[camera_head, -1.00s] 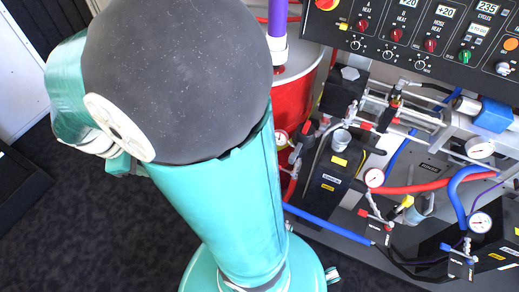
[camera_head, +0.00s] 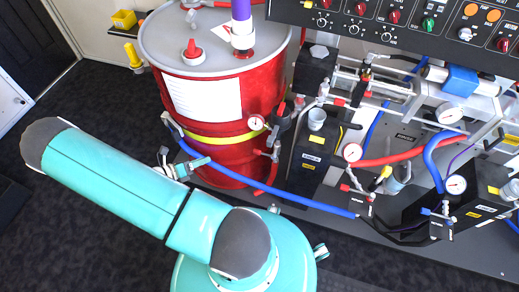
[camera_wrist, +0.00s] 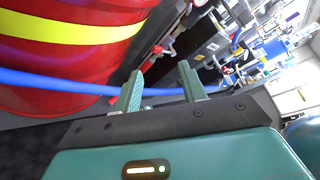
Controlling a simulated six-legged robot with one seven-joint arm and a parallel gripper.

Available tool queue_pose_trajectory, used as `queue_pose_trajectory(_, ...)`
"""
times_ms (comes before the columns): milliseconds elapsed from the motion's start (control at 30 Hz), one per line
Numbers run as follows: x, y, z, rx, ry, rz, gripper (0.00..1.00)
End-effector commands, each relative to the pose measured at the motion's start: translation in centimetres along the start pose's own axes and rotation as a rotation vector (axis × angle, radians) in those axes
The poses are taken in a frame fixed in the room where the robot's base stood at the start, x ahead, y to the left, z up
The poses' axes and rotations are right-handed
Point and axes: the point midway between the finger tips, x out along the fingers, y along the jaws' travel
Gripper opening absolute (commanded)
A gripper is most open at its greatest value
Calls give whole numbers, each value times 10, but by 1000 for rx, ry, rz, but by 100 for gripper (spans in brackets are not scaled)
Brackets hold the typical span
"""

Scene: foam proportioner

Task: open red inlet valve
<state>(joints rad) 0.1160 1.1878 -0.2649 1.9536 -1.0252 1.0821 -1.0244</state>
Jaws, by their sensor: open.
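Small red-handled valve fittings (camera_head: 270,152) sit just right of the red drum, below a round gauge. A red handle on metal fittings also shows beyond my fingers in the wrist view (camera_wrist: 158,50). Other small red handles (camera_head: 346,188) are on the hose fittings further right. I cannot tell for sure which one is the inlet valve. My gripper (camera_wrist: 160,78) is open and empty, its two teal fingers apart, with the blue hose crossing behind them. In the head view my gripper (camera_head: 186,166) shows partly behind my arm, left of the fittings.
The red drum (camera_head: 228,110) with a yellow band stands close to my gripper. A blue hose (camera_head: 270,193) runs from the drum's left to the lower-right fittings. Black pump blocks (camera_head: 310,160), gauges and a control panel (camera_head: 400,20) fill the right. Dark floor is clear at left.

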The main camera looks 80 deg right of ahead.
Motion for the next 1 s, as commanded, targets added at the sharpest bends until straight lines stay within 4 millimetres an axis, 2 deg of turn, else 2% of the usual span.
queue_pose_trajectory(33,19,6,-12,-81,-39,-28,42)
queue_pose_trajectory(300,105,26,-64,-494,-222,-141,42)
queue_pose_trajectory(400,128,28,-80,-610,-269,-169,42)
queue_pose_trajectory(500,142,29,-89,-682,-297,-187,42)
queue_pose_trajectory(767,163,29,-88,-716,-308,-196,42)
queue_pose_trajectory(1000,205,25,-73,-714,-306,-197,42)
